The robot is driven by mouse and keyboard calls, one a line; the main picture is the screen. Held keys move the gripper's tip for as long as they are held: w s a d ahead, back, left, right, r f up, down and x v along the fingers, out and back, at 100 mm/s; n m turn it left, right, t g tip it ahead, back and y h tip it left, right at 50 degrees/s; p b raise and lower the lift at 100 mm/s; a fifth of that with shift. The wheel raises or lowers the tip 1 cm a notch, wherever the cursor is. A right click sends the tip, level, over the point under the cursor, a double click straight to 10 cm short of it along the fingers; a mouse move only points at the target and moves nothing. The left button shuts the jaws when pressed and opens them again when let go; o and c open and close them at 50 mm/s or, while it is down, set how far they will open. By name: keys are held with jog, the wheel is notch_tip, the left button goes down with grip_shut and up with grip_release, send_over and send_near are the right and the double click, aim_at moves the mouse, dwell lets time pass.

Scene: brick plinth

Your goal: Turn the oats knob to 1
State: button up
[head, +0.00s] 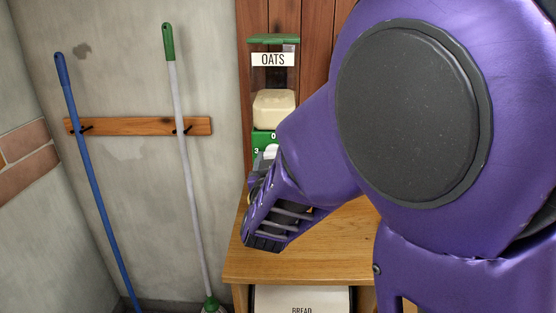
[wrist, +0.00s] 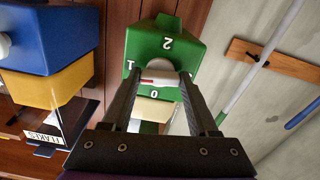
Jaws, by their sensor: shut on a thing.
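The oats dispenser is at the centre top in the head view, with a clear bin labelled OATS (head: 273,60) above a green base (head: 262,137). The wrist view shows the green base (wrist: 150,40) upside down, with 2 at the top, 1 at the left and 0 at the bottom. The white oats knob (wrist: 163,77) has a red mark on its left end, pointing roughly towards the 1. My gripper (wrist: 160,82) is shut on the knob, one finger at each end. In the head view my arm hides most of the knob and dial.
A blue and yellow dispenser (wrist: 45,45) labelled FLAKES stands beside it in the wrist view. A wooden counter (head: 255,262) lies below, with a bread box (head: 300,300) under it. A blue pole (head: 85,165) and a green-topped broom (head: 182,130) lean at the left wall.

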jog(key=shift+m, duration=0.6)
jog(key=shift+b, duration=0.3)
jog(key=o, duration=1.4)
jog(key=shift+s, duration=0.1)
